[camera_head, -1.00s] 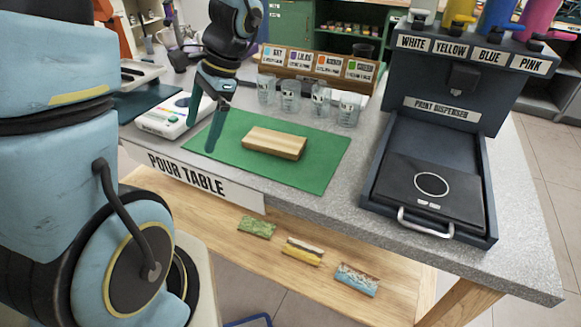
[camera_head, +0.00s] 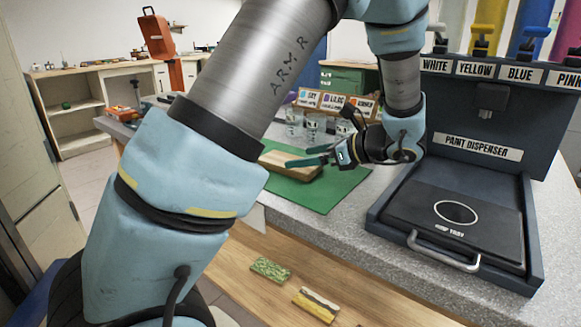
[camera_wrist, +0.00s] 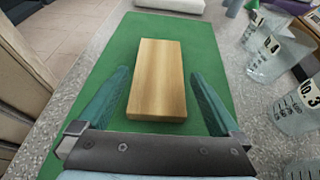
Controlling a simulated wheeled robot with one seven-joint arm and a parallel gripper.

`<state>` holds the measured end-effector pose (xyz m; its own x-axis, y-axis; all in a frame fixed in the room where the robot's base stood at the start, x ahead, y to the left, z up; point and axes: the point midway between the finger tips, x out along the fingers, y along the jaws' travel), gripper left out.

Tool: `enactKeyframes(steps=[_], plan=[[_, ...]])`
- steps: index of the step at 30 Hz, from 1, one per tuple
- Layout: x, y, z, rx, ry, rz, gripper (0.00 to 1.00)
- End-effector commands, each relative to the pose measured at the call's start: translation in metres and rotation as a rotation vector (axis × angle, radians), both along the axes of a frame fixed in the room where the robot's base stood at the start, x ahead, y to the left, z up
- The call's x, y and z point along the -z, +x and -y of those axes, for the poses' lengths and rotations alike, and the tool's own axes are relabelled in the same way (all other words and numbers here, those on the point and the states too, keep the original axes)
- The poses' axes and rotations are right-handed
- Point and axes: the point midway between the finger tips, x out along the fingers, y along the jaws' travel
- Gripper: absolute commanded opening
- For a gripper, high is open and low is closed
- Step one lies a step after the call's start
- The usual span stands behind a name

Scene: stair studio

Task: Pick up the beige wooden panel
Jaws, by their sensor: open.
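The beige wooden panel (camera_wrist: 157,78) lies flat on the green mat (camera_wrist: 92,95) in the wrist view. My gripper (camera_wrist: 160,85) is open, with one teal finger on either side of the panel's near half and a gap of green mat showing on both sides. In the head view the panel (camera_head: 284,163) is partly hidden by my arm and gripper (camera_head: 308,156). There the fingers reach over the panel from the right. I cannot tell how high they are above the mat.
Clear measuring cups (camera_wrist: 280,52) stand right of the mat in the wrist view. The paint dispenser (camera_head: 478,145) with its tray (camera_head: 455,215) stands at the right. Painted panels (camera_head: 270,269) lie on the lower wooden shelf. A label rack (camera_head: 335,103) stands behind the cups.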

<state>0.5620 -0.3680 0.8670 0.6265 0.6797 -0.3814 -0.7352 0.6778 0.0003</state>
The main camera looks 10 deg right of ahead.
Motion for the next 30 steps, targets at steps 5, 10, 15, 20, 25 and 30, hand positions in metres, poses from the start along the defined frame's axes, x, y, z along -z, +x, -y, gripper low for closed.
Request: enactKeyframes(steps=[5, 10, 15, 20, 25, 30], plan=[[0.003, 0.005, -0.007, -0.001, 0.001, -0.001, 1.0], [0.011, 0.018, -0.021, -0.003, 0.002, -0.002, 1.0], [0.02, 0.033, -0.037, -0.002, 0.001, -0.002, 1.0], [0.022, 0.035, -0.039, 0.0, -0.001, -0.001, 1.0], [0.021, 0.035, -0.039, 0.0, -0.001, -0.001, 0.91], [0.021, 0.035, -0.039, 0.0, -0.001, -0.001, 0.72]])
